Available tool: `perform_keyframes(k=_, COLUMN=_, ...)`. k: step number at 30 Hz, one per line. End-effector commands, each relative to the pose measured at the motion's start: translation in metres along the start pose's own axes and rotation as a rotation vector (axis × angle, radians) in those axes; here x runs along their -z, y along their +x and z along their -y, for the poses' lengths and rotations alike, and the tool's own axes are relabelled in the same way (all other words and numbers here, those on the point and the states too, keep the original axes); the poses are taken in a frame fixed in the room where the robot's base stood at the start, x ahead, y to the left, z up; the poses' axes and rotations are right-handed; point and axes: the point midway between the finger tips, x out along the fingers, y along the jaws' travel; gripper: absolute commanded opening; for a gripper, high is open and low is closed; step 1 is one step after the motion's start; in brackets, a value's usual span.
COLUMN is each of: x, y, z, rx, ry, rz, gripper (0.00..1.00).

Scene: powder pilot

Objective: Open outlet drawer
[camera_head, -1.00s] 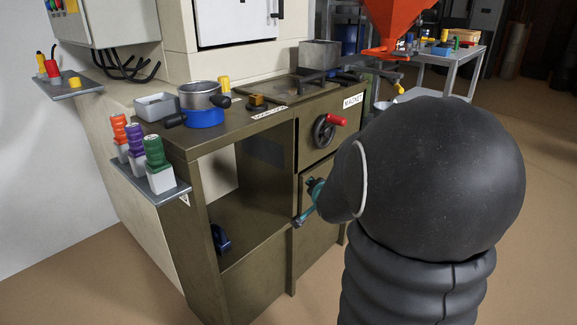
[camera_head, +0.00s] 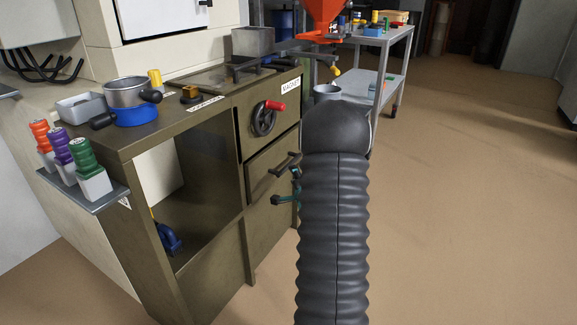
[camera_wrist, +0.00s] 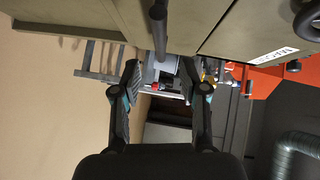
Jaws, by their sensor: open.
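The outlet drawer (camera_head: 262,177) is the small olive front below the red-knobbed handwheel in the head view. Its dark bar handle (camera_head: 285,164) stands out from the front. I cannot tell whether the drawer is fully closed. My gripper (camera_head: 285,187), dark with teal parts, is at the drawer's front, close to the handle and partly hidden behind my arm. In the wrist view my gripper (camera_wrist: 159,72) is open, with one finger on each side. A dark bar, apparently the handle (camera_wrist: 158,28), lies between the finger lines at the top. No contact is visible.
The handwheel (camera_head: 264,119) sits just above the drawer. The cabinet top holds a pan (camera_head: 126,92) and a blue dish (camera_head: 136,113). A grey cart (camera_head: 382,70) and the orange hopper (camera_head: 324,12) stand behind. The floor to the right is clear.

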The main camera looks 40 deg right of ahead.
Motion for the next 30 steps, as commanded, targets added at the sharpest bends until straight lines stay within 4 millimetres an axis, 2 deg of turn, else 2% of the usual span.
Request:
perform_keyframes(k=9, x=-0.001, y=0.059, z=0.000, rx=0.000, ry=-0.001, rz=0.001, gripper=0.43)
perform_keyframes(k=15, x=-0.001, y=0.084, z=0.001, rx=0.000, ry=-0.001, rz=0.000, gripper=0.43)
perform_keyframes(k=20, x=-0.001, y=0.092, z=0.000, rx=0.000, ry=-0.001, rz=0.000, gripper=0.43)
perform_keyframes(k=28, x=-0.001, y=0.093, z=0.000, rx=-0.001, ry=-0.001, rz=0.000, gripper=0.43)
perform_keyframes(k=29, x=-0.001, y=0.093, z=0.000, rx=-0.001, ry=-0.001, rz=0.000, gripper=0.41)
perform_keyframes(k=30, x=0.000, y=0.093, z=0.000, rx=-0.001, ry=-0.001, rz=0.000, gripper=0.31)
